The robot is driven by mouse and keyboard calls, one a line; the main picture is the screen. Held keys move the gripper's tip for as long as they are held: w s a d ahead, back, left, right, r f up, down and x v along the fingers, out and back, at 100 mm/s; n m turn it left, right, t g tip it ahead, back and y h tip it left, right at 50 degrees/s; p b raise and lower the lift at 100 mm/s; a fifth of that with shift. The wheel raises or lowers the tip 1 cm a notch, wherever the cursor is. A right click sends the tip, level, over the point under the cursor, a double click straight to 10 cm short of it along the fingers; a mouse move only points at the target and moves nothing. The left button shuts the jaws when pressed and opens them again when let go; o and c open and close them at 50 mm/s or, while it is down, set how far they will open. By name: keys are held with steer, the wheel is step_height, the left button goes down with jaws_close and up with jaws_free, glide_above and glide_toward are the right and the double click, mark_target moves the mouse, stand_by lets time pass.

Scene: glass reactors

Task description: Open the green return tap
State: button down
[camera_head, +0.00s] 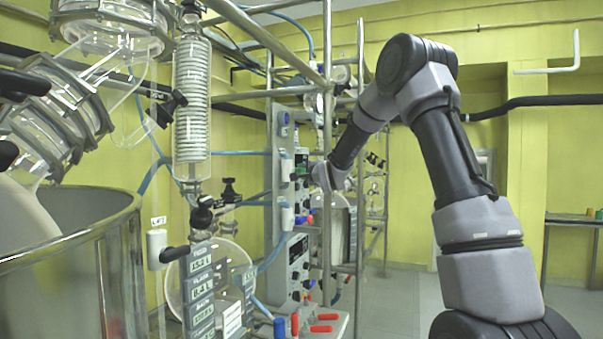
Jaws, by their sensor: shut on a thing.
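A frame post and my wrist cover part of the gripper, so the fingers are hard to make out. The angle of the tap's handle cannot be told at this size.
The steel frame post (327,120) stands close by my wrist. A large steel vessel (75,270) and glass coil column (190,100) stand left. Red-handled taps (322,328) and a blue tap (279,327) are low at the front. The floor beyond the frame is clear.

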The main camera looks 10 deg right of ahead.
steer(key=shift+f, duration=0.1)
steer(key=n+t+y, duration=0.1)
steer(key=n+t, duration=0.1)
steer(key=n, duration=0.1)
steer(key=n+t+y, duration=0.2)
steer(key=n+y, duration=0.2)
steer(key=n, duration=0.1)
steer(key=shift+d+n, duration=0.1)
steer(key=shift+n, duration=0.2)
steer(key=n+y, duration=0.6)
steer(key=n, duration=0.1)
steer(key=shift+n+g, duration=0.3)
steer(key=shift+n+g+y, duration=1.35)
steer(key=shift+n+y, duration=0.35)
steer(key=shift+n, duration=0.5)
steer(key=shift+n+g+y, duration=1.35)
steer(key=shift+n+y, duration=0.35)
steer(key=shift+n, duration=0.5)
steer(key=shift+n+g+y, duration=0.3)
steer(key=shift+n+g, duration=0.1)
steer(key=c, duration=0.7)
jaws_free()
